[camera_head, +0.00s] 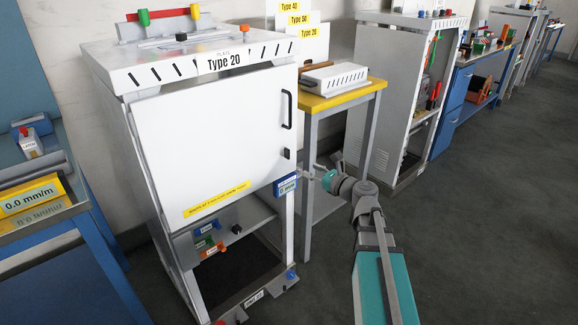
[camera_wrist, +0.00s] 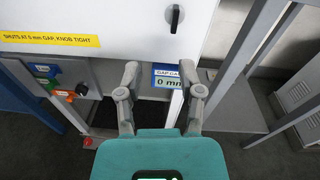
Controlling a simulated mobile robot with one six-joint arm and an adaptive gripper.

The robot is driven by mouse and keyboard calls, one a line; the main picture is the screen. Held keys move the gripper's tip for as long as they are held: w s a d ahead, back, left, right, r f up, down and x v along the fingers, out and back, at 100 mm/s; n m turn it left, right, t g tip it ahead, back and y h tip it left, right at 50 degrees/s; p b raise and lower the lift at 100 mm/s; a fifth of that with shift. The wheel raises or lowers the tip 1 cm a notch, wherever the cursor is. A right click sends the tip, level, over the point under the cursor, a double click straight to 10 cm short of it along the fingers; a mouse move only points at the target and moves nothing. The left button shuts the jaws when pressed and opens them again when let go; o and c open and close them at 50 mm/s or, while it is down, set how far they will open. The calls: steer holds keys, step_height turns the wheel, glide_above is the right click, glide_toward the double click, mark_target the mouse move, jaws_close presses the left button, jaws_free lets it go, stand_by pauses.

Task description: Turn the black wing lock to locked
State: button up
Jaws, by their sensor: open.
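The black wing lock (camera_wrist: 175,18) is on the white door (camera_wrist: 125,18), near its edge, in the wrist view. Its wing stands about upright in the picture, with a slight tilt. In the head view the wing lock (camera_head: 286,154) is a small dark spot below the door's black handle (camera_head: 286,109). My gripper (camera_wrist: 163,80) is open, with its two fingers apart and nothing between them that it holds. It is below the lock in the wrist view, apart from it. In the head view my gripper (camera_head: 318,174) is right of and below the lock.
A blue-edged gap display (camera_wrist: 168,83) reading 0 mm shows between my fingers, below the door. A yellow-topped table (camera_head: 335,95) stands right of the cabinet. The floor at right is clear.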

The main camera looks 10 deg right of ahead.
mark_target(289, 154)
steer(key=shift+w+d+f+m+t+b, duration=0.15)
steer(key=shift+d+m+t+b, duration=0.1)
steer(key=shift+d+m, duration=0.25)
steer(key=shift+w+d+f+m+t+b, duration=0.15)
steer(key=shift+d+m+t, duration=0.15)
steer(key=shift+m, duration=0.3)
steer(key=x, duration=1.4)
steer(key=shift+d+f, duration=0.1)
steer(key=shift+f, duration=0.1)
jaws_close()
